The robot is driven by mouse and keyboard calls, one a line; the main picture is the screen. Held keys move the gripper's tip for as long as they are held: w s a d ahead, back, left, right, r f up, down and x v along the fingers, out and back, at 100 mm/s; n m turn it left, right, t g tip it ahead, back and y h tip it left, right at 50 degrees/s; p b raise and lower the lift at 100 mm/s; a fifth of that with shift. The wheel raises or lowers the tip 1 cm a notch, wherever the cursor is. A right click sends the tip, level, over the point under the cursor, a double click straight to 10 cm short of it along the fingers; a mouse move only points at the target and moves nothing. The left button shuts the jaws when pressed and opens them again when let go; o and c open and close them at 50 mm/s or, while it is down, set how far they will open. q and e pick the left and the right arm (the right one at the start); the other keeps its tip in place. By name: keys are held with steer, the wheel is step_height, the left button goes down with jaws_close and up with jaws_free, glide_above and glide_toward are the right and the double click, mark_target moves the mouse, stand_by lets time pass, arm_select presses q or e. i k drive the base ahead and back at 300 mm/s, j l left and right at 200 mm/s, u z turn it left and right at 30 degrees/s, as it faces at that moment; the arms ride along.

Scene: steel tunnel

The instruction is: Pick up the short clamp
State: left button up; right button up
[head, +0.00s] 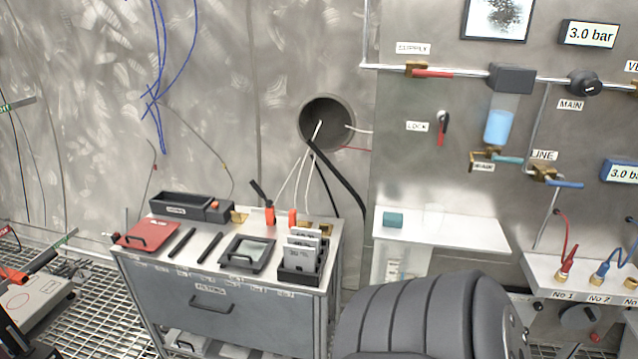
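Two small orange pieces stand near the back edge of the grey cart's top. The left orange piece (270,216) has a black part leaning up and left beside it. The right orange piece (292,216) is shorter and stands next to the brass-coloured plates. Both look clamp-like, but they are too small to tell which, if either, is the short clamp.
The cart (215,312) also carries a black tray (178,207), a red plate (147,234), two black bars, a glass-topped frame (247,252) and a card holder (299,272). A large dark ribbed shape (430,318) blocks the lower middle. Cables hang from the wall hole (327,118).

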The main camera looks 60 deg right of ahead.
mark_target(270, 213)
steer(key=z, duration=1.7)
steer(key=i+j, duration=0.15)
steer(key=j, duration=0.2)
steer(key=i+j, duration=0.15)
steer(key=j, duration=0.2)
steer(key=i+j+z, duration=0.1)
steer(key=j, duration=0.2)
steer(key=i+j, duration=0.15)
steer(key=j, duration=0.2)
steer(key=i+j, duration=0.15)
steer(key=j, duration=0.2)
steer(key=z, duration=0.05)
